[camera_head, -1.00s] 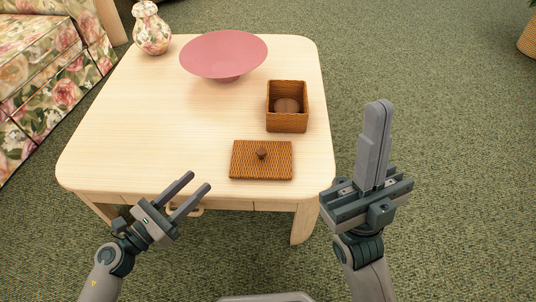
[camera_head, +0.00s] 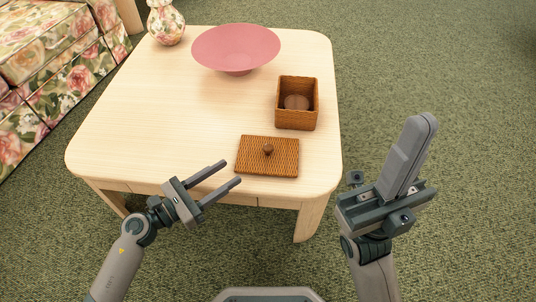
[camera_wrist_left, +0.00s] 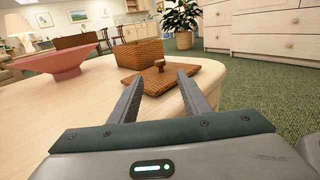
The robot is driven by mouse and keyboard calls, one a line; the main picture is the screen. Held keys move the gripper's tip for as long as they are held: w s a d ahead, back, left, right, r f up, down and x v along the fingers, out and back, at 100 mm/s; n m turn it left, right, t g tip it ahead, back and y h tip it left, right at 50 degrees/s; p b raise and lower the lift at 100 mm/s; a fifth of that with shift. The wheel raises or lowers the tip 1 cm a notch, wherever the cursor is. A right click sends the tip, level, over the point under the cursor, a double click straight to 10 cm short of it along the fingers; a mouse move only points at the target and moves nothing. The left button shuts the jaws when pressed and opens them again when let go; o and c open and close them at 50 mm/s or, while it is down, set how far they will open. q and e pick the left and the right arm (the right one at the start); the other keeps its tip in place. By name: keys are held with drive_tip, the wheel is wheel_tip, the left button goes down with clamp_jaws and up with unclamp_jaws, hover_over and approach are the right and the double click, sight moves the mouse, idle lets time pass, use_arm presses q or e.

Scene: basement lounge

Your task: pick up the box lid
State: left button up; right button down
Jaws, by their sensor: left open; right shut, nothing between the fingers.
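The box lid (camera_head: 254,163) is a flat brown wicker square with a dark round knob (camera_head: 268,150). It lies on the light wooden table near its front right edge. The lid also shows ahead in the left wrist view (camera_wrist_left: 190,68), with the knob beyond and between my fingertips. My left gripper (camera_head: 232,172) is open and empty, just left of the lid and apart from it. My right gripper (camera_head: 421,122) is shut and empty, to the right of the table over the carpet.
An open wicker box (camera_head: 298,121) with a dark round item inside stands just behind the lid. A pink bowl (camera_head: 236,48) and a floral vase (camera_head: 166,24) stand farther back on the table (camera_head: 140,120). A floral sofa (camera_head: 45,60) is at the left.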

use_arm(q)
approach(264, 150)
drive_tip(key=x, duration=0.4)
drive_tip(key=shift+w+d+r, duration=0.1)
drive_tip(key=shift+d+r, duration=0.05)
drive_tip(key=shift+b+x, duration=0.6)
drive_tip(key=shift+x, duration=1.95)
clamp_jaws()
